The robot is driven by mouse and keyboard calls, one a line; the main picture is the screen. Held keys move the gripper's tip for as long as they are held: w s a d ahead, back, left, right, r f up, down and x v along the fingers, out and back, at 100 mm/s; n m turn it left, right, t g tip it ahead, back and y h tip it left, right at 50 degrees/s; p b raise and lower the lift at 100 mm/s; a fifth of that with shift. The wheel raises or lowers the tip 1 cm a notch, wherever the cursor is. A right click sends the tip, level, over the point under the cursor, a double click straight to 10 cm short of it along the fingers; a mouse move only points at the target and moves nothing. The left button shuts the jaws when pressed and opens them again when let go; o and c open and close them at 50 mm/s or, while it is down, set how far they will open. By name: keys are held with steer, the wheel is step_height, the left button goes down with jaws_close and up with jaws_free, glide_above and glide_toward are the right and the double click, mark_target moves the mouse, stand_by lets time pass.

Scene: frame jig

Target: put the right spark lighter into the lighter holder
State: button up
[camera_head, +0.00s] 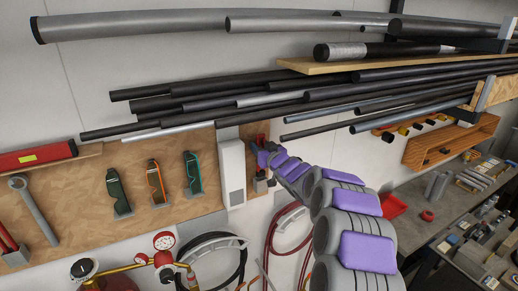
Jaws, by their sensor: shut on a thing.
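My gripper (264,158) is small in the view, at the end of my purple and grey arm, in front of a narrow brown board (230,133) right of the white box. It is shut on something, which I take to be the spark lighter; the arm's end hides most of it. A small red part (259,140) shows just above the gripper, but I cannot tell whether it belongs to the held thing. A small grey block (260,184), possibly the lighter holder, is on the wall just below the gripper. I cannot tell whether the held thing touches it.
A white wall box (232,172) is close left of the gripper. Dark green (118,192), orange (157,184) and teal-edged (193,176) items hang on the brown panel further left. Long pipes (300,98) run above. Hoses (288,225) hang below. A cluttered workbench (420,202) stands right.

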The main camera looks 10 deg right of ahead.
steer(key=shift+s+f+b, duration=0.15)
steer(key=shift+f+b, duration=0.6)
steer(key=shift+f, duration=0.05)
steer(key=shift+s+d+f+b, duration=0.1)
steer(key=shift+d+f+b, duration=0.05)
steer(key=shift+f+b, duration=0.15)
steer(key=shift+a+f+b, duration=0.3)
steer(key=shift+f+b, duration=0.25)
steer(key=shift+f, duration=0.35)
steer(key=shift+d+f, duration=0.1)
steer(key=shift+f, duration=0.45)
steer(key=shift+f+b, duration=0.45)
steer(key=shift+f, duration=0.1)
steer(key=o, duration=0.9)
steer(key=shift+o, duration=0.2)
